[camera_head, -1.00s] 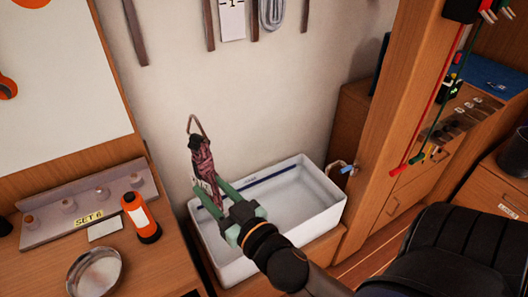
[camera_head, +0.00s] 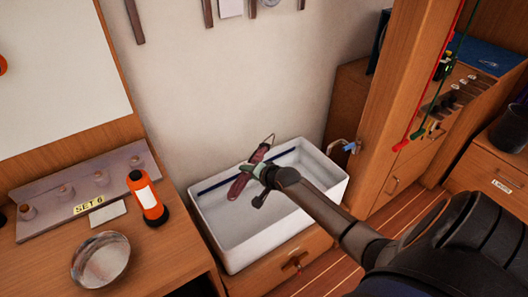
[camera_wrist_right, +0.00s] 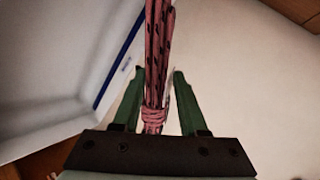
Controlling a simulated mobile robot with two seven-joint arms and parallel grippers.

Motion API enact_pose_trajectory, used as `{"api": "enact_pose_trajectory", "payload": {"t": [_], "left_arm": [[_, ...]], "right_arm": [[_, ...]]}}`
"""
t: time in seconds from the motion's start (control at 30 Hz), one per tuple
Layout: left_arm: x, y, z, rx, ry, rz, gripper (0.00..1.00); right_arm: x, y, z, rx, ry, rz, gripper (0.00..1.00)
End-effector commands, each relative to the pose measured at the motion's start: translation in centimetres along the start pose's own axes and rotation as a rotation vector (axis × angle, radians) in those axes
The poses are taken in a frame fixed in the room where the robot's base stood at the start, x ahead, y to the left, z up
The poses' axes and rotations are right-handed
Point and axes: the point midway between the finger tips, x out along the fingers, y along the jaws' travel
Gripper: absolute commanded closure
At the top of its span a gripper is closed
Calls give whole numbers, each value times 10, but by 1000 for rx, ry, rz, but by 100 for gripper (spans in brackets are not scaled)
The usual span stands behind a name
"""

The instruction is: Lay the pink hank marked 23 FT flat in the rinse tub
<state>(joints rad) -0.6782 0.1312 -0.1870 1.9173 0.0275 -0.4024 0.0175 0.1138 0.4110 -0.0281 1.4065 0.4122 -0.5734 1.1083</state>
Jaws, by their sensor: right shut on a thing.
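The pink hank (camera_head: 240,186) is a dark-flecked bundle of line with a thin loop at its upper right end. My right gripper (camera_head: 259,171) is shut on it near its middle. The hank slants over the white rinse tub (camera_head: 236,257), its lower end toward the left. I cannot tell whether it touches the tub. In the right wrist view, the hank (camera_wrist_right: 158,50) runs up between the green fingers (camera_wrist_right: 157,92), with the tub's blue-striped wall on the left. The 23 FT mark is not readable. My left gripper is not in view.
A wooden post (camera_head: 398,90) stands at right.

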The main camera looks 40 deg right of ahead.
Motion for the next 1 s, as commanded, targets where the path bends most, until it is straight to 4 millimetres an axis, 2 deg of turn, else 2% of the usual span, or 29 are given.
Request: {"api": "enact_pose_trajectory", "payload": {"t": [0.03,0.13,0.4,0.63,1.0], "left_arm": [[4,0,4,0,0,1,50],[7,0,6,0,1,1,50],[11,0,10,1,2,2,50],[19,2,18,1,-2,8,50],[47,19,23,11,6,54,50]], "right_arm": [[12,10,-12,87,-2,16,100],[26,26,-30,244,-3,39,100],[44,48,-60,484,36,60,100],[52,60,-58,508,43,62,100],[74,87,-44,504,43,62,100]]}}
